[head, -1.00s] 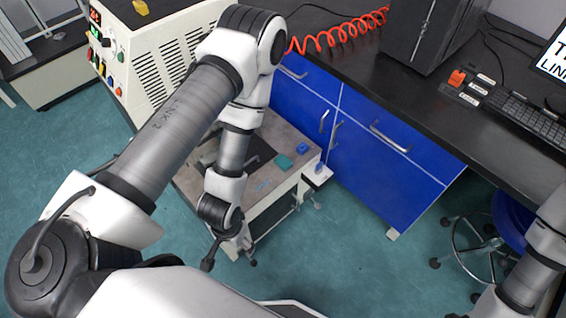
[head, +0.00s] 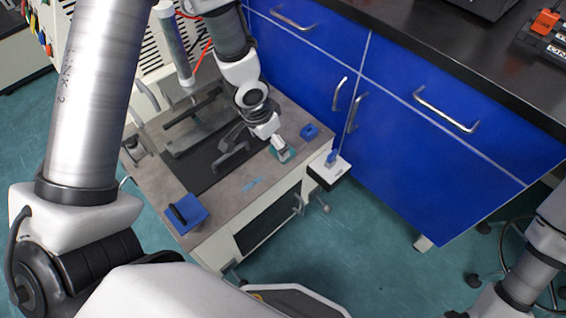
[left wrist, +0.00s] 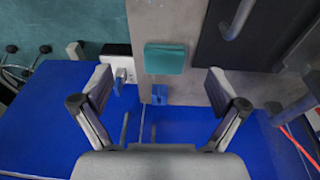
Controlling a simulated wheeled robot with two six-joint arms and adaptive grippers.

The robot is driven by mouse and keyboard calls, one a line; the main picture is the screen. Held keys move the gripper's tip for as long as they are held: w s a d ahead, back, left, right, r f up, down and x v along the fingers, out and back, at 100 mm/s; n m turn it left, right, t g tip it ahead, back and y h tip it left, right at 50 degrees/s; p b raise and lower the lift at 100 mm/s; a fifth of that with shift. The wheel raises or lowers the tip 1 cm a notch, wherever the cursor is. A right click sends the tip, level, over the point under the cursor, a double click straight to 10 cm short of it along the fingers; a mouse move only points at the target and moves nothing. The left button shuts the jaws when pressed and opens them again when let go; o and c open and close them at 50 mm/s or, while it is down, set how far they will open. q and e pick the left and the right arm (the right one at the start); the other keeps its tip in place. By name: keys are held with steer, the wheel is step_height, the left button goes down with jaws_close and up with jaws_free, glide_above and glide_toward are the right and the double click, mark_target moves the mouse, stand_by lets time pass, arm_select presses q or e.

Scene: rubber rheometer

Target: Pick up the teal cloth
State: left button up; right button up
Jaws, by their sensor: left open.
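The teal cloth (left wrist: 165,59) is a small folded rectangle lying flat on the grey-brown bench top. In the head view the teal cloth (head: 289,157) is partly covered by my left gripper. My left gripper (head: 281,150) hangs over the right part of the bench, at the cloth. In the left wrist view my left gripper (left wrist: 160,84) has its fingers spread wide and nothing between them. The cloth lies ahead of the fingertips there, roughly centred between them; I cannot tell the exact gap. My right arm shows at the right edge of the head view, but its gripper does not.
A small blue object (head: 310,131) lies close to the cloth. A black mat (head: 205,165) and metal parts occupy the bench's middle. Blue cabinets (head: 420,150) stand to the right.

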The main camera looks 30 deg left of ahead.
arm_select(q)
steer(key=shift+t, duration=0.6)
steer(key=w+f+b, duration=0.1)
steer(key=f+b, duration=0.1)
steer(key=w+f+b, duration=0.2)
steer(key=w+d+f+b, duration=0.1)
steer(key=f, duration=0.2)
steer(key=shift+w+b, duration=0.15)
steer(key=shift+b, duration=0.25)
arm_select(e)
step_height(320, 180, down, 8)
steer(key=shift+s, duration=0.15)
arm_select(q)
steer(key=shift+r, duration=0.1)
steer(key=c, duration=1.1)
step_height(320, 180, up, 28)
steer(key=p, duration=2.8)
arm_select(e)
step_height(320, 180, up, 28)
steer(key=shift+f, duration=0.15)
